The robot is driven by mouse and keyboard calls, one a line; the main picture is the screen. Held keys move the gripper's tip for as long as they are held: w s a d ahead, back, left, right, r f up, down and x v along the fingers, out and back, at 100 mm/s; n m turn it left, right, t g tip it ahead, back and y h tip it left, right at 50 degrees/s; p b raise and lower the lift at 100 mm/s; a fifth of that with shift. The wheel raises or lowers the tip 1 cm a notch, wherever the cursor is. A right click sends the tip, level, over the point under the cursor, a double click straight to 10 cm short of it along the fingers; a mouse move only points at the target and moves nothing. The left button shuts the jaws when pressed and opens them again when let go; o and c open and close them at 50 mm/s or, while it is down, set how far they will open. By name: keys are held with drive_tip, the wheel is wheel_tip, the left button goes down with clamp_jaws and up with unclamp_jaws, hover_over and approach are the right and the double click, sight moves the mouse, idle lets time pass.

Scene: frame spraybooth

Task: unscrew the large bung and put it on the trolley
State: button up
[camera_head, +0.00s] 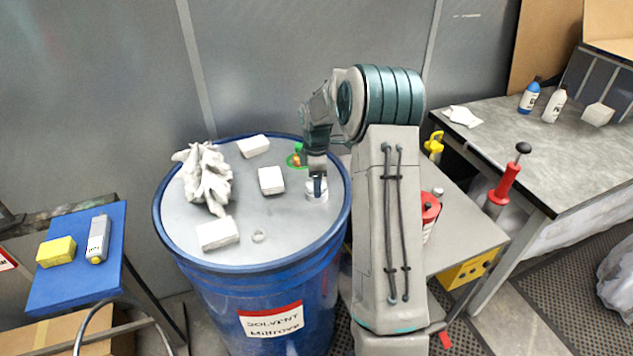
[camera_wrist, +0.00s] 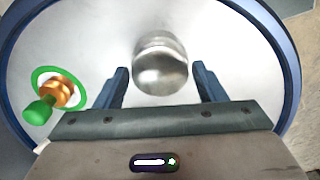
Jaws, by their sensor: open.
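The large bung (camera_wrist: 160,66) is a shiny silver metal knob on the drum lid. In the wrist view it sits between and slightly beyond the two fingertips, with gaps on both sides. In the head view the bung (camera_head: 317,196) is partly covered by my gripper (camera_head: 318,182), which points down over the right side of the lid. My gripper (camera_wrist: 160,80) is open and holds nothing. The grey top of what looks like the trolley (camera_head: 468,240) stands right of the drum, partly hidden behind my arm, with a red can (camera_head: 429,212) on it.
A brass fitting with a green cap (camera_wrist: 58,92) is close left of my fingers. A workbench (camera_head: 500,140) stands at the right.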

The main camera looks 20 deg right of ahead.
drive_tip(key=m+b, duration=0.1)
drive_tip(key=m, duration=0.4)
drive_tip(key=shift+m, duration=0.3)
drive_tip(key=c, duration=0.6)
drive_tip(key=n, duration=0.4)
drive_tip(key=shift+n, duration=0.4)
drive_tip(key=shift+c, duration=0.2)
drive_tip(key=shift+p, duration=0.3)
drive_tip(key=n+p, duration=0.1)
drive_tip(key=n, duration=0.1)
drive_tip(key=shift+r+n, duration=0.1)
drive_tip(key=shift+n, duration=1.1)
